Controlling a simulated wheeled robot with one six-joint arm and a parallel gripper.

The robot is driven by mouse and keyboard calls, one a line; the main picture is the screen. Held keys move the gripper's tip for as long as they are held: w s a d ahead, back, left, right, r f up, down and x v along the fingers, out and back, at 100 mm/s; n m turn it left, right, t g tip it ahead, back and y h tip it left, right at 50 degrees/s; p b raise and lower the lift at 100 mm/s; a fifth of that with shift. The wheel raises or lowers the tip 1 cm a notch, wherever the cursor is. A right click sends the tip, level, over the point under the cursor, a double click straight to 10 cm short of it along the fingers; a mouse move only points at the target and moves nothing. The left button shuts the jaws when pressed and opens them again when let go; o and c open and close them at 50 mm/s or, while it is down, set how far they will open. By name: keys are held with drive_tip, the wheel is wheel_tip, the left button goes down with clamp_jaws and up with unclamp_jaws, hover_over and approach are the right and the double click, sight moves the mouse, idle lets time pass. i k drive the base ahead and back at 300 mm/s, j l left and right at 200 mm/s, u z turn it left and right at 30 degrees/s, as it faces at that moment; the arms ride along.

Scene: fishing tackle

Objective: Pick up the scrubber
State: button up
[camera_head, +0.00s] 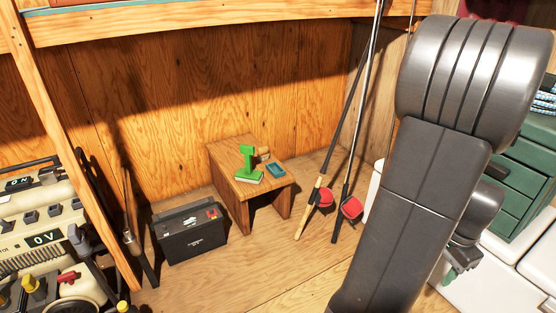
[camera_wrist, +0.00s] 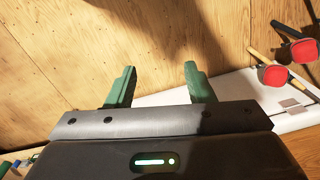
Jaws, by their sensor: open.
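A green object with an upright handle and a flat base with a pale lower edge, which looks like the scrubber (camera_head: 247,165), stands on a small wooden stool (camera_head: 227,168) in the head view. A small wooden-coloured item (camera_head: 263,153) and a teal dish-like item (camera_head: 275,171) are beside it. My gripper (camera_wrist: 160,85) is open, with two green fingers apart and nothing between them. In the head view my gripper is at the right, partly hidden behind my arm and well away from the stool. The scrubber is not visible in the wrist view.
Fishing rods with red reels (camera_head: 351,208) lean right of the stool. A black battery box (camera_head: 190,235) sits left of it. A device with gauges (camera_head: 38,238) is at far left; green drawers (camera_head: 522,185) are at right. Floor in front of the stool is clear.

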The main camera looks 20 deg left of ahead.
sight(246, 175)
drive_tip(key=i+j+u, duration=0.1)
drive_tip(key=u, duration=0.35)
drive_tip(key=i+u, duration=0.1)
drive_tip(key=u, duration=0.35)
drive_tip(key=i+u, duration=0.1)
drive_tip(key=u, duration=0.35)
drive_tip(key=i+l+u, duration=0.25)
drive_tip(key=i, duration=0.3)
drive_tip(key=i+l+u, duration=0.25)
drive_tip(key=i, duration=0.3)
drive_tip(key=i+l+u, duration=0.25)
drive_tip(key=i+l, duration=0.2)
